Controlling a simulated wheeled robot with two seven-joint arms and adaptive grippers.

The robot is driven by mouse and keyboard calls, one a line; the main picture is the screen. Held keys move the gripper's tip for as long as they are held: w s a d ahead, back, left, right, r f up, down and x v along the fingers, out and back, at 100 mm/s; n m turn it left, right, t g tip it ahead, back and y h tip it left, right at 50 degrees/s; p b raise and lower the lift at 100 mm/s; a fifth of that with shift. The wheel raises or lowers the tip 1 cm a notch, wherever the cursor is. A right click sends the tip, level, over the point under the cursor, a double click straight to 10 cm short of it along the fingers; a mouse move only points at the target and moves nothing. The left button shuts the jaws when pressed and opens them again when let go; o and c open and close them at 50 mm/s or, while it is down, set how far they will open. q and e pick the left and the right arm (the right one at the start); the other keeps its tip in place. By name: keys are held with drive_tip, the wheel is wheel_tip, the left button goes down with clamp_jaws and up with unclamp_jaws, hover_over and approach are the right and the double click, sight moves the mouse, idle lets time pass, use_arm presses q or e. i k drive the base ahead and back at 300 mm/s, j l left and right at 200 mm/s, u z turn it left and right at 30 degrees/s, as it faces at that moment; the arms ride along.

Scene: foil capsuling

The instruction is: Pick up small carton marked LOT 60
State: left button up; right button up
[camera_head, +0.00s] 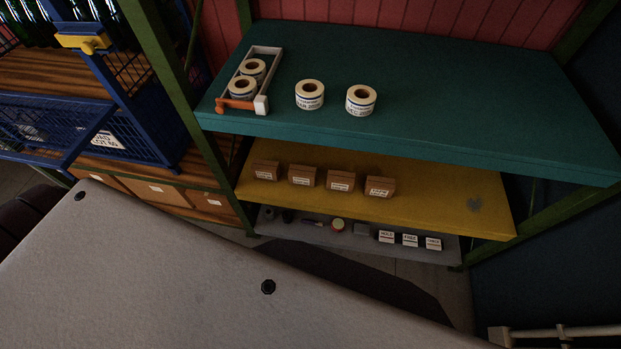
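Several small brown cartons stand in a row on the yellow middle shelf (440,205). From left to right I see a first carton (265,169), a second carton (302,174), a third carton (341,179) and a fourth carton (380,186). Each has a white label on its front. The label print is too small to read, so I cannot tell which is marked LOT 60. Neither of my grippers is in view.
The teal top shelf (460,90) holds label rolls (310,95) and a tray (264,52) with more rolls. The grey bottom shelf (365,246) holds small white blocks (410,240). A blue mesh crate (110,140) stands left. A pale surface (200,280) fills the foreground.

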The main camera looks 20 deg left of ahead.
sight(298, 176)
drive_tip(key=l+u, duration=0.3)
drive_tip(key=l, duration=1)
drive_tip(key=l+u, duration=0.3)
drive_tip(key=l, duration=1)
